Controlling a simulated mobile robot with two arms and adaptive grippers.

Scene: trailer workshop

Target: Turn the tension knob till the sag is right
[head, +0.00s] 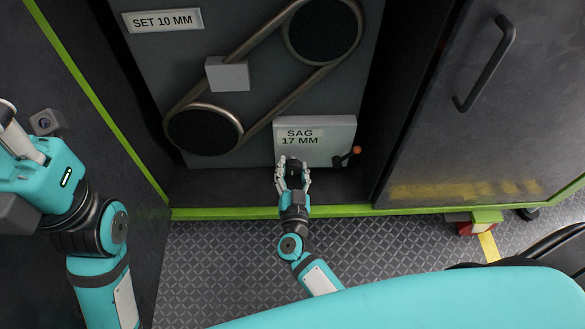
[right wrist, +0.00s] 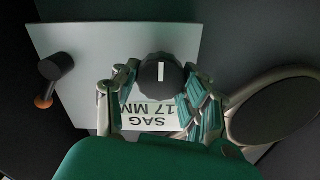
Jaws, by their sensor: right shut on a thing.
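The tension knob (right wrist: 161,77) is black with a white pointer line, mounted on a light grey box (head: 341,131). The box's label (head: 299,136) reads "SAG 17 MM". My right gripper (head: 292,170) is shut on the knob, with a finger on each side of it in the right wrist view (right wrist: 160,95). In the head view the fingers partly hide the knob. A belt (head: 262,38) runs around two dark pulleys above, with a grey block (head: 228,74) at its middle. A sign (head: 164,20) reads "SET 10 MM". My left arm is at the left; its fingertips are not clearly seen.
A small lever with an orange tip (head: 356,150) sticks out at the box's right; it also shows in the right wrist view (right wrist: 44,101). A dark cabinet door (head: 480,120) with a black handle (head: 487,65) stands at the right. A green-edged sill (head: 235,212) runs below the recess.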

